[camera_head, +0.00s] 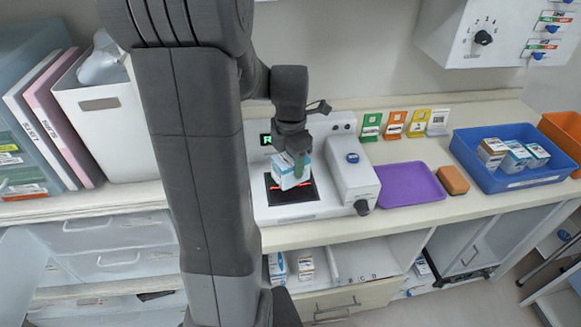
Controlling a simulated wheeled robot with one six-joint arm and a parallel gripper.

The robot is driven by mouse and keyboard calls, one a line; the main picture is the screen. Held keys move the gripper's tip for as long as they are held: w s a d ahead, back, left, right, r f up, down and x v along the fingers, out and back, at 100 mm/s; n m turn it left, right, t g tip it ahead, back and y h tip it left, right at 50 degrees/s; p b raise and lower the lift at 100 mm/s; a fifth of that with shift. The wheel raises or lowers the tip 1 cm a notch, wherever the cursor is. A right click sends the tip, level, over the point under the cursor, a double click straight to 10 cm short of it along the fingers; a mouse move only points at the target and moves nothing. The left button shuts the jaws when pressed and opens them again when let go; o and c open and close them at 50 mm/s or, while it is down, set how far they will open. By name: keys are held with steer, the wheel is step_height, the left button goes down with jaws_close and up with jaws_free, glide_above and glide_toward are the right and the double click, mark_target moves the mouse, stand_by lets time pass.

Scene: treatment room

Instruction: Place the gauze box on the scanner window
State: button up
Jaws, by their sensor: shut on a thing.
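My gripper (295,158) points down over the scanner and is shut on a small white and teal box, the gauze box (285,178). The box is slightly tilted in the picture. The scanner window (303,194) is a dark square with a red glow on the white scanner (265,211). The box covers the back and middle of the window in this view. I cannot tell whether its underside touches the window or hangs just above it. A green display shows on the scanner behind my gripper, partly hidden.
Right of the window stand a raised white unit (354,180), a purple tray (410,184), an orange-brown block (453,180) and a blue bin (515,181) with several boxes. Coloured cards (395,124) stand behind. A white bin (110,125) and binders are left.

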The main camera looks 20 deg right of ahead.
steer(key=shift+f, duration=1.4)
steer(key=shift+f, duration=0.25)
steer(key=o, duration=1)
steer(key=shift+r, duration=0.1)
step_height(320, 180, up, 12)
steer(key=shift+r, duration=0.2)
